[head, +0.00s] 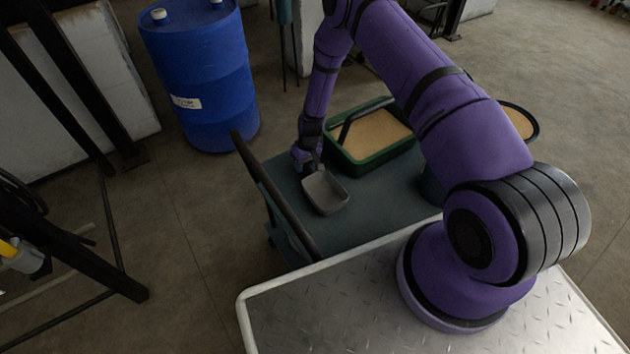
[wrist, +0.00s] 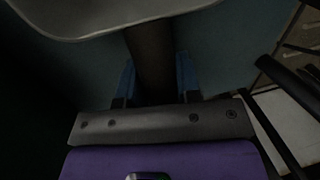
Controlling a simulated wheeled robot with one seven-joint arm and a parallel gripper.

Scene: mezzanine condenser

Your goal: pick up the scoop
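The scoop (head: 325,191) has a grey, shallow, squarish pan and shows on or just above the dark teal cart top (head: 372,212). Its pan rim (wrist: 100,30) crosses the top of the wrist view, and its dark handle (wrist: 152,60) runs down from there. My gripper (head: 305,164) is at the handle end of the scoop. In the wrist view its two blue fingers (wrist: 157,78) stand on either side of the handle, very near it. The picture is too dark to tell whether they touch it. In the head view my gripper hides most of the handle.
A green tub (head: 363,168) of tan grain stands behind the scoop, with a dark bar across it. A round container (head: 519,122) of similar grain is partly behind my arm. The cart's dark push handle (head: 272,194) rises at left. A blue drum (head: 205,75) stands beyond.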

